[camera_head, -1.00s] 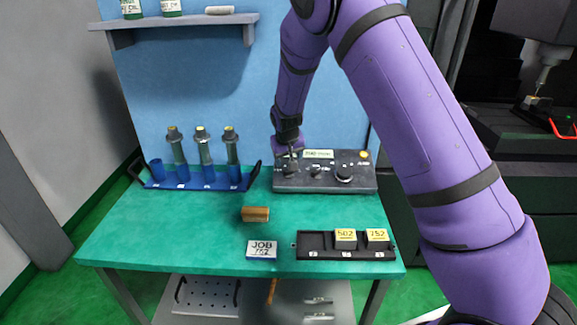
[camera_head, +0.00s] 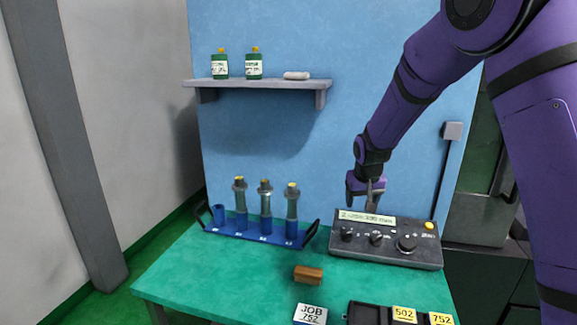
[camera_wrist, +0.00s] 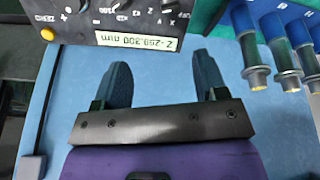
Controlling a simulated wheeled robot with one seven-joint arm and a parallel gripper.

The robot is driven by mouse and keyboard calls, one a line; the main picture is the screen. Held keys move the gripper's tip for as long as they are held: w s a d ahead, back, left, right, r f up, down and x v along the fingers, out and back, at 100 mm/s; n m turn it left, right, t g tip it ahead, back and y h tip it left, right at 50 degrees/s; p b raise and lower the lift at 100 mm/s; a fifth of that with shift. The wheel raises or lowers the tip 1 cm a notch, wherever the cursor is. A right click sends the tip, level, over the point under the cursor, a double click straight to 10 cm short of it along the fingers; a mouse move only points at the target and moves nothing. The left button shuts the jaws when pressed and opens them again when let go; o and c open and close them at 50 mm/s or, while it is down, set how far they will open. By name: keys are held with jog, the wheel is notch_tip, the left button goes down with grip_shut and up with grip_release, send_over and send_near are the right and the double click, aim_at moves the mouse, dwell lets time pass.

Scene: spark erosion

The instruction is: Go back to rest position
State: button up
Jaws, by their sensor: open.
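My gripper (camera_head: 371,200) is at the end of my purple arm, just above the back left part of the dark control box (camera_head: 420,254). In the wrist view my gripper (camera_wrist: 160,85) shows two dark fingers spread apart with nothing between them.
A blue rack (camera_head: 262,236) with several tool holders stands left of the box. A shelf (camera_head: 262,84) with green bottles hangs on the blue panel.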

jog(key=s+d+r+y, duration=0.1)
jog(key=s+d+r, duration=0.1)
jog(key=s+r, duration=0.65)
jog(key=s+d+r, duration=0.3)
jog(key=s+r, duration=0.5)
jog(key=s, duration=0.2)
jog(key=s+d+r+t, duration=0.1)
jog(key=s+r, duration=0.1)
jog(key=s, duration=1.9)
jog(key=shift+s+d+r, duration=0.15)
jog(key=shift+s+r, duration=0.05)
jog(key=shift+r, duration=0.2)
